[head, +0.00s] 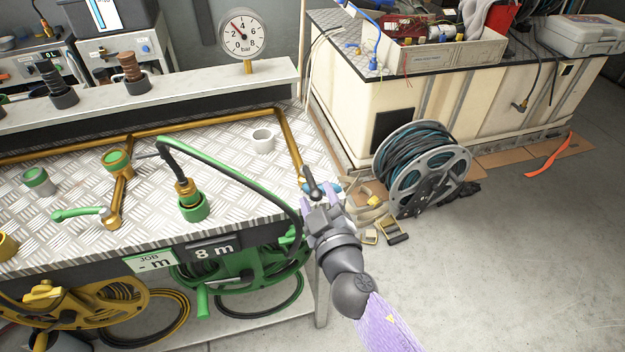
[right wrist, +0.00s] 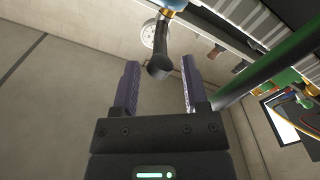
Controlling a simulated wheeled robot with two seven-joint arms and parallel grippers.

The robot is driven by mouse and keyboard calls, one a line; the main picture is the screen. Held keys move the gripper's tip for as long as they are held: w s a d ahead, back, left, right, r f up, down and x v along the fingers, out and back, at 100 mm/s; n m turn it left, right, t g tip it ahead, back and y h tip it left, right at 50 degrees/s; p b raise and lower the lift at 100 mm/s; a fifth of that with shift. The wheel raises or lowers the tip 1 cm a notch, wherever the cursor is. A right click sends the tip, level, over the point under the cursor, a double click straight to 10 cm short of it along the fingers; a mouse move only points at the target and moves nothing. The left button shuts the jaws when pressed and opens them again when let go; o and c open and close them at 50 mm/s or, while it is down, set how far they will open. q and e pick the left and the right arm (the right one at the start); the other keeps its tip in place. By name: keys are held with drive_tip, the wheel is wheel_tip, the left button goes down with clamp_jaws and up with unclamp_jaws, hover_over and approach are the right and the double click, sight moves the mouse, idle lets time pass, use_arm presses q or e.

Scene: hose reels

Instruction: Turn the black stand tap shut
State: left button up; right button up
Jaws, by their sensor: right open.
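A tap with a black lever (head: 311,180) and a blue part at its base stands at the right end of the brass pipe (head: 292,140), by the bench edge. My right gripper (head: 321,198) is open at this tap, reaching in from the lower right. In the right wrist view the black lever (right wrist: 160,58) shows between and just beyond the two open fingers (right wrist: 160,85), its rounded end pointing toward the palm. I see no clear contact with either finger. The gripper partly hides the tap's lower part in the head view. My left gripper is not in view.
A green-handled tap (head: 80,213) and hose fittings stand on the chequered bench (head: 235,165). A dark green hose (head: 235,178) arcs near my gripper to a green reel (head: 245,275) below. A grey reel (head: 425,170) stands right.

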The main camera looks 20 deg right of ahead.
sight(310, 181)
drive_tip(key=shift+w, duration=1.9)
drive_tip(key=shift+c, duration=0.3)
clamp_jaws()
drive_tip(key=shift+f, duration=0.1)
